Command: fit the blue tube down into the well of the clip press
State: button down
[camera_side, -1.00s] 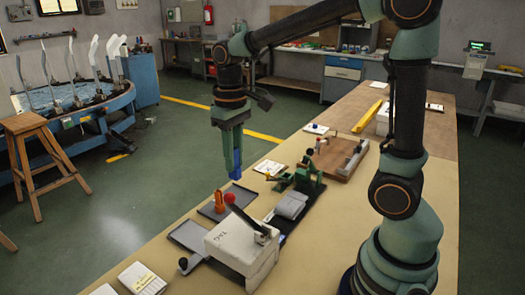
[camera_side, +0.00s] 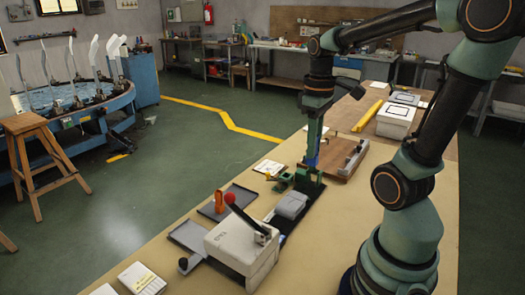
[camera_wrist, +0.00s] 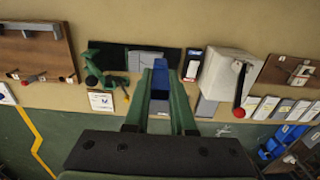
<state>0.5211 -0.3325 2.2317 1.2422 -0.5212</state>
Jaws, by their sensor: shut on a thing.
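My gripper (camera_side: 313,146) is shut on the blue tube (camera_side: 312,160), which hangs upright below the fingers. In the wrist view the tube (camera_wrist: 160,76) shows between the two green fingers. A green bench device (camera_side: 306,181), which looks like the clip press, stands on a dark base plate. In the side view the tube's lower end shows just above and in line with this device; I cannot tell the gap or whether they touch. In the wrist view the device (camera_wrist: 106,60) lies left of the tube. I cannot make out its well.
A white box with a black, red-knobbed lever (camera_side: 240,247) stands nearer the camera. An orange piece (camera_side: 219,201) stands on a grey tray (camera_side: 240,197). A grey block (camera_side: 291,205) is on the plate. A wooden board (camera_side: 340,158) lies behind.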

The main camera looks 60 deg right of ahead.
jog(key=shift+s+d+f, duration=0.1)
jog(key=shift+s+d, duration=0.1)
jog(key=shift+s, duration=0.1)
notch_tip(320, 180, down, 20)
jog(key=shift+r, duration=0.2)
jog(key=shift+f, duration=0.1)
jog(key=c, duration=0.8)
grip_release()
jog(key=shift+o, duration=0.2)
notch_tip(320, 180, up, 12)
jog(key=w+a+r+t, duration=0.3)
jog(key=w+a+r, duration=0.1)
jog(key=a, duration=0.3)
jog(key=shift+w+r+h, duration=0.2)
jog(key=shift+r+h, duration=0.2)
jog(key=shift+r, duration=0.5)
jog(key=a+r+t, duration=0.1)
jog(key=a, duration=0.1)
jog(key=a+r, duration=0.2)
jog(key=w+a+r+t, duration=0.1)
jog(key=a, duration=0.2)
jog(key=shift+r+t+y, duration=0.3)
jog(key=shift+y, duration=0.1)
